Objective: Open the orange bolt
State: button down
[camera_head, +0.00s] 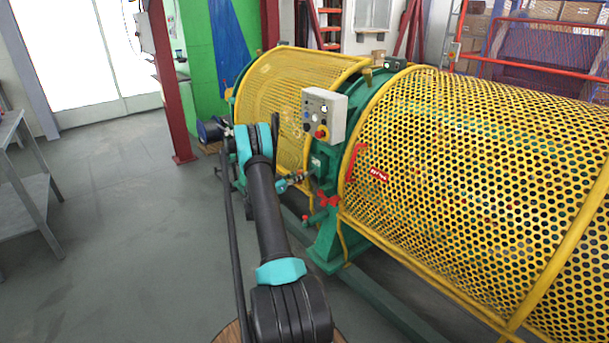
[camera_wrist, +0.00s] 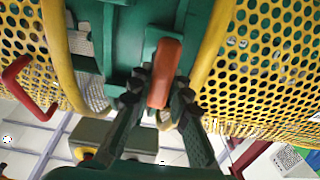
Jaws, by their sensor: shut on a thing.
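The orange bolt (camera_wrist: 166,66) shows in the wrist view as a smooth orange-red bar against the green machine frame (camera_wrist: 205,45). My gripper (camera_wrist: 161,90) is shut on it, with one dark ridged finger on each side of the bar's lower part. The upper part of the bolt sticks out beyond the fingertips. In the head view my arm reaches toward the green frame (camera_head: 327,240) between the two yellow guards. The bolt cannot be made out in that view.
Yellow perforated guards (camera_head: 470,160) and (camera_head: 300,85) flank the frame. A grey control box (camera_head: 325,113) stands above it, close to my arm. A red handle (camera_head: 355,160) sits on the right guard. A metal table (camera_head: 30,190) is at left; the floor between is clear.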

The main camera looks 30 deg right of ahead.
jog(key=c, duration=1.4)
grip_release()
jog(key=a, duration=1.2)
jog(key=shift+s, duration=0.45)
